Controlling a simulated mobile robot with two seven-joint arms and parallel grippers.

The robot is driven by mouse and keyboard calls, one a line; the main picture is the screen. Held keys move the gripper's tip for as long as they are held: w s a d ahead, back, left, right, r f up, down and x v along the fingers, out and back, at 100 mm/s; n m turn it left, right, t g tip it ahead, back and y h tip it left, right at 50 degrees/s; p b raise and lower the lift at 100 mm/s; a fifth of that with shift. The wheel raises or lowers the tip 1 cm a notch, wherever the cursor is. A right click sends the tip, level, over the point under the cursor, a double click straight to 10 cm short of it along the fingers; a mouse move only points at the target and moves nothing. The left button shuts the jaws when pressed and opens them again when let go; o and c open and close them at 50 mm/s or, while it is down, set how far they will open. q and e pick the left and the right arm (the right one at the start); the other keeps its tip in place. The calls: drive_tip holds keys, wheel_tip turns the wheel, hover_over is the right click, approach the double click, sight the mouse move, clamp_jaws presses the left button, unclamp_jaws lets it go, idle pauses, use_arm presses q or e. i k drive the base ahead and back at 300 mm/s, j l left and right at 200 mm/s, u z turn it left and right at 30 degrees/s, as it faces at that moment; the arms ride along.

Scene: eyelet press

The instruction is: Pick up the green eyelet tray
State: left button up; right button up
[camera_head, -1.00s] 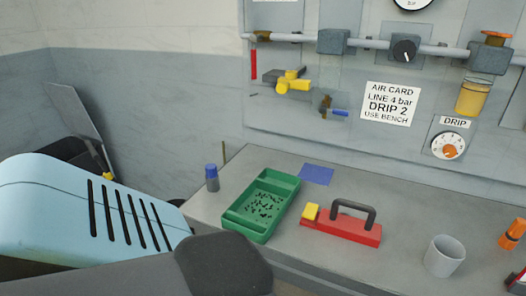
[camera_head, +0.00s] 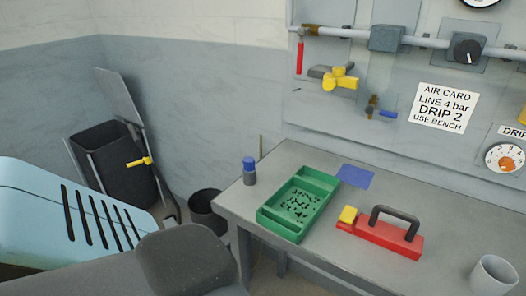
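The green eyelet tray (camera_head: 312,184) sits on the left part of the grey bench, near its front left edge. It is an open box, and many small dark eyelets (camera_head: 299,205) lie scattered on its floor. A large dark grey rounded arm part of mine fills the bottom left of the view. No gripper fingers show, so neither gripper can be seen relative to the tray.
A blue-capped bottle (camera_head: 250,172) stands left of the tray and a blue sheet (camera_head: 355,176) lies behind it. A red tool with a black handle (camera_head: 380,238) and a grey cup (camera_head: 493,275) are to the right. Dark bins (camera_head: 118,170) stand left of the bench (camera_head: 450,205).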

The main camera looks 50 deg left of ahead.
sight(290, 213)
drive_tip(key=u, duration=1.35)
drive_tip(key=i+l, duration=0.3)
drive_tip(key=i, duration=0.15)
